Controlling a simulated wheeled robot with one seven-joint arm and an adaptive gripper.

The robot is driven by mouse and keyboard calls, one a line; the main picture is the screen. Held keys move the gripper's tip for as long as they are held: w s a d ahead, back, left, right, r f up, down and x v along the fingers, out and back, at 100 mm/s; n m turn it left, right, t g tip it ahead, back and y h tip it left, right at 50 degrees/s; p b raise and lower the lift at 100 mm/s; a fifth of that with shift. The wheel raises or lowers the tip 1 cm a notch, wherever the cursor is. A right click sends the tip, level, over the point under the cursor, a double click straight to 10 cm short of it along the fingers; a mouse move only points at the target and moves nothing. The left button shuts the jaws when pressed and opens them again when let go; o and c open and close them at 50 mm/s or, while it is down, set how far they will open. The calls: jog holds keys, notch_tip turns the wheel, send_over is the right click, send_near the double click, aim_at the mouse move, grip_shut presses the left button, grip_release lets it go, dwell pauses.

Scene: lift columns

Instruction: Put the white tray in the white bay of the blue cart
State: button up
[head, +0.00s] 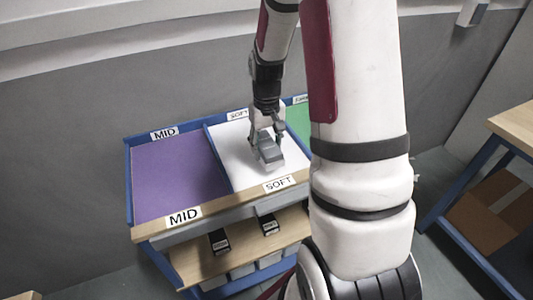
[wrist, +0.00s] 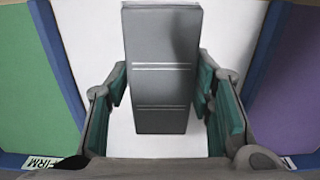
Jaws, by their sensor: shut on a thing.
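The blue cart (head: 128,170) has a top divided into bays by blue strips. Its white bay (head: 232,160), labelled SOFT, is in the middle, between a purple and a green bay. I cannot tell whether the tray touches the floor.
The purple bay (head: 175,175), labelled MID, is left and the green bay (head: 298,122) is right; both look empty. A lower wooden shelf (head: 200,258) holds black-labelled bins. Another blue-framed table (head: 515,125) stands at right. A grey wall (head: 60,150) is behind the cart.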

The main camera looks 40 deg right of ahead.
jog(key=shift+w+f, duration=0.1)
jog(key=shift+f, duration=1.65)
jog(key=shift+f, duration=0.1)
jog(key=o, duration=0.9)
